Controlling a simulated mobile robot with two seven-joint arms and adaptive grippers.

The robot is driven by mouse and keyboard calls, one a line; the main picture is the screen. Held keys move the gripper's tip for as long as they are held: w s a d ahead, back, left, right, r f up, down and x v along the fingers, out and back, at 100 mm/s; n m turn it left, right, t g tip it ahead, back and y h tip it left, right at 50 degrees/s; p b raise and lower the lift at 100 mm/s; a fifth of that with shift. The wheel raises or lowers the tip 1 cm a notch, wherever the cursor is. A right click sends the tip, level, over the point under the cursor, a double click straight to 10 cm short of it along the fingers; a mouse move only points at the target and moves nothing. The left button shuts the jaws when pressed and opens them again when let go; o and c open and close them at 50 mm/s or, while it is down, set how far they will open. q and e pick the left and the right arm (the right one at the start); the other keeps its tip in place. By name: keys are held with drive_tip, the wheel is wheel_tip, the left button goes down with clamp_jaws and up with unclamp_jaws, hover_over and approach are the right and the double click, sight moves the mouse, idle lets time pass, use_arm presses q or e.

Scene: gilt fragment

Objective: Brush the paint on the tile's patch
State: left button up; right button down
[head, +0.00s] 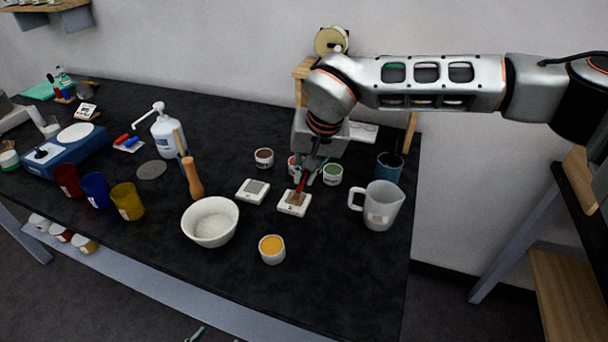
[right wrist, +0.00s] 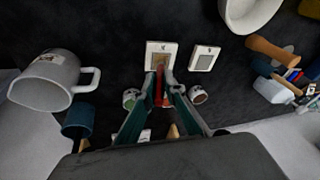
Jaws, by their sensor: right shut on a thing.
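My right gripper (head: 310,170) is shut on a brush (head: 300,186) with a red handle, which points down at the nearer white tile (head: 283,208). This tile (right wrist: 151,65) has a brownish patch; the brush tip is at or just over it, and I cannot tell if it touches. In the right wrist view the red brush (right wrist: 159,88) stands between the fingers (right wrist: 161,92). A second white tile (head: 253,190) with a grey patch lies to the left. The cup of yellow paint (head: 272,249) stands in front. A small piece at the bottom edge may be my left gripper (head: 195,334).
Cups with brown (head: 264,158) and green (head: 332,174) contents stand close to the gripper; another is partly hidden behind it. The front right of the table is clear.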

drive_tip(key=shift+s+a+p, duration=0.2)
drive_tip(key=shift+s+p, duration=0.1)
drive_tip(key=shift+s, duration=0.15)
idle(3.6)
wheel_tip(320, 180, up, 6)
drive_tip(key=p, duration=0.4)
idle(0.4)
drive_tip(key=shift+r, duration=0.1)
